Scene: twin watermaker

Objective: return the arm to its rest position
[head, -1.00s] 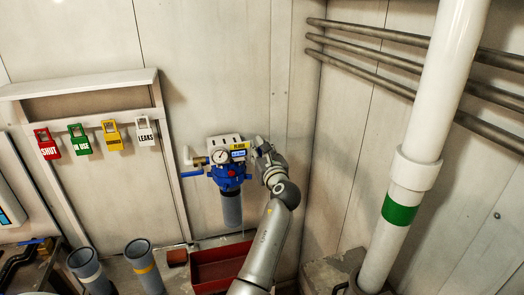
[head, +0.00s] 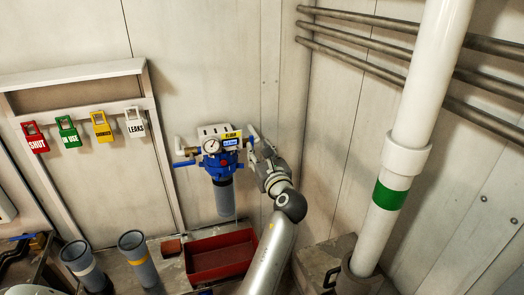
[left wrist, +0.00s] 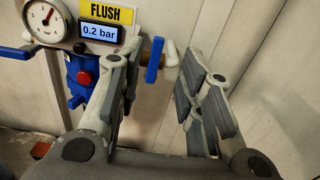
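My left gripper (head: 260,146) is raised in front of the wall, just right of the blue filter unit (head: 222,164). In the left wrist view its two fingers (left wrist: 165,80) are spread apart with nothing held between them. A small blue lever (left wrist: 154,60) shows in the gap between the fingers, on a brass-coloured fitting behind them. The unit carries a round gauge (left wrist: 47,20), a yellow FLUSH sign (left wrist: 107,12) and a display reading 0.2 bar (left wrist: 100,33). My right gripper is in no view.
A red tray (head: 190,262) and two grey cylinders (head: 139,262) stand low, below the unit. A white pipe with a green band (head: 390,196) rises at the right. Grey pipes (head: 400,68) cross the right wall. Coloured tags (head: 101,126) hang at the left.

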